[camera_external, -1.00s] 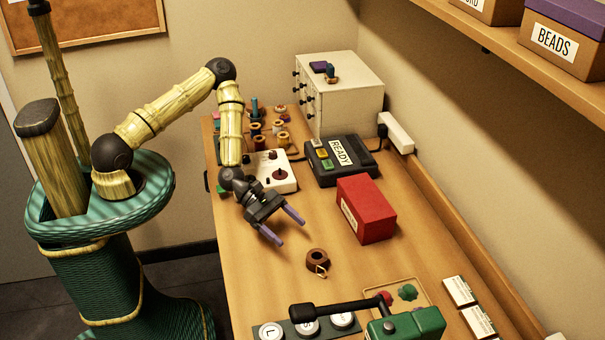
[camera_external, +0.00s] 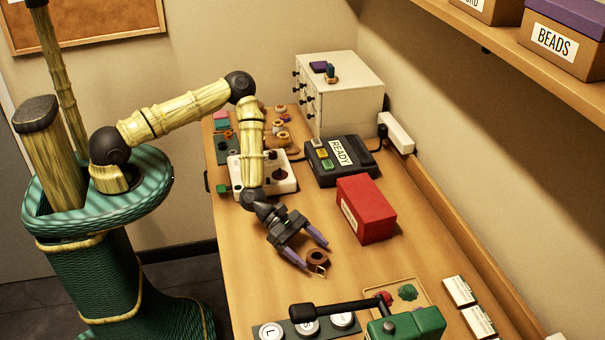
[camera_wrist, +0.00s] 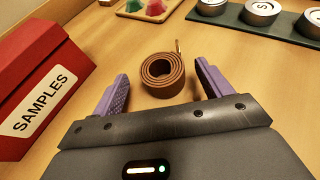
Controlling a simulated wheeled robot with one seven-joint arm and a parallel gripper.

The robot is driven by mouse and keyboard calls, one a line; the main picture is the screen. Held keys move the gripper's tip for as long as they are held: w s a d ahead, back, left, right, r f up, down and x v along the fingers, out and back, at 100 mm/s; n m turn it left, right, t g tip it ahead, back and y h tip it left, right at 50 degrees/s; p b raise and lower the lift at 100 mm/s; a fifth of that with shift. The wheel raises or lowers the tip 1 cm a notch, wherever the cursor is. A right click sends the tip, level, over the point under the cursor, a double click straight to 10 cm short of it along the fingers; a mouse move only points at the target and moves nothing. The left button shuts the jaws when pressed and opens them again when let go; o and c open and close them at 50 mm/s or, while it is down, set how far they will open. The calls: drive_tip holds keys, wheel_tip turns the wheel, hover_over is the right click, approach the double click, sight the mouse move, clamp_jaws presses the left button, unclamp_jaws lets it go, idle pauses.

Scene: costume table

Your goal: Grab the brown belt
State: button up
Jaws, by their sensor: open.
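The brown belt (camera_external: 318,258) lies coiled on the table, with a pale buckle at its side. In the wrist view the coiled belt (camera_wrist: 162,75) sits ahead of and between my two purple fingertips. My gripper (camera_external: 315,254) is open and low over the table, with its fingertips on either side of the near part of the coil. In the wrist view my gripper (camera_wrist: 160,85) holds nothing.
A red SAMPLES box (camera_external: 367,210) stands close to the right of my gripper. A green lever press (camera_external: 405,325) and a tray (camera_external: 370,287) with coloured pieces lie beyond the belt. The table left of the belt is clear.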

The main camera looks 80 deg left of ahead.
sight(313, 254)
drive_tip(key=shift+p+x, duration=0.8)
drive_tip(key=shift+x, duration=1.5)
drive_tip(key=c, duration=1.1)
wheel_tip(313, 254, up, 10)
drive_tip(key=shift+b, duration=1.05)
drive_tip(key=shift+c, duration=0.2)
